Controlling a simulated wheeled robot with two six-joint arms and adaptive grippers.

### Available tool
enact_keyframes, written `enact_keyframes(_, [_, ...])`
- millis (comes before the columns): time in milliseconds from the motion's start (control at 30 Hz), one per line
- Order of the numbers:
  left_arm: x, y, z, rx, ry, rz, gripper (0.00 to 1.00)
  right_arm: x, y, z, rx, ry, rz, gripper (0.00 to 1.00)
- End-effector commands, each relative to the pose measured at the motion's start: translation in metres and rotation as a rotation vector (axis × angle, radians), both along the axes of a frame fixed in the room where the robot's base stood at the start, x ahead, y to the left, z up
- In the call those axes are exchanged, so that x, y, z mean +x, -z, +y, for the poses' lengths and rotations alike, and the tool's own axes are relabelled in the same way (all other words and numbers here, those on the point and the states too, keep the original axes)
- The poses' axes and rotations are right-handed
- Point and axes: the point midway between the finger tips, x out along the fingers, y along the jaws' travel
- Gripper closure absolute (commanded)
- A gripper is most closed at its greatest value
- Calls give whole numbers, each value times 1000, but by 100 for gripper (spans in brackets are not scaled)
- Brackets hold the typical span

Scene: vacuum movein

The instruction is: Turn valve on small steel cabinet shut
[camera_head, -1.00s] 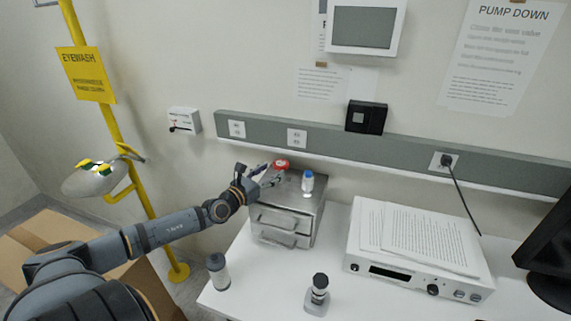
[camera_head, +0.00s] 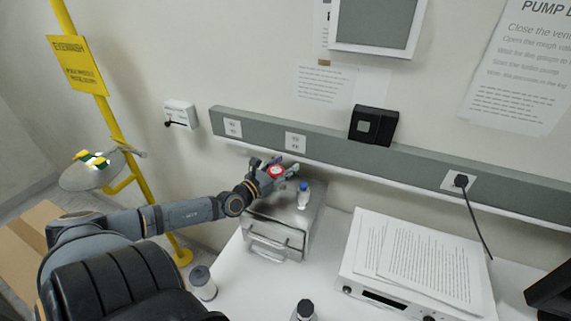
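The small steel cabinet (camera_head: 283,225) stands on the white bench against the wall, with handles on its front. A red valve knob (camera_head: 277,171) with a pale centre is at its rear left top. My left gripper (camera_head: 275,173) reaches in from the left over the cabinet's back left corner. Its dark fingers are at the knob, on either side of it in this view. I cannot tell whether they press on the knob. The gripper partly hides the valve's base. My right gripper is not in view.
A grey cylinder (camera_head: 203,283) stands on the bench at front left. A white instrument with papers (camera_head: 415,262) is to the right. A grey wall rail (camera_head: 340,150) runs behind.

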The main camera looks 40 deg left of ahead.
Motion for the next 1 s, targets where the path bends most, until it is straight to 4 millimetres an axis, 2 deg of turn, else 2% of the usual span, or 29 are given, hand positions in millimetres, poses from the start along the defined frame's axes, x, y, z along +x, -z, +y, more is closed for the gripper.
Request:
enact_keyframes(33, [0,0,0,0,0,0,53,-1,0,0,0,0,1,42])
enact_keyframes(300, [0,0,0,0,0,0,88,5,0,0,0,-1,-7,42])
enact_keyframes(500, [0,1,0,0,0,2,95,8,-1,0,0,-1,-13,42])
enact_keyframes(767, [-1,3,0,0,5,5,95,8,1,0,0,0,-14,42])
enact_keyframes(1000, [-1,7,-3,9,78,9,97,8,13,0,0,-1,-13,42])
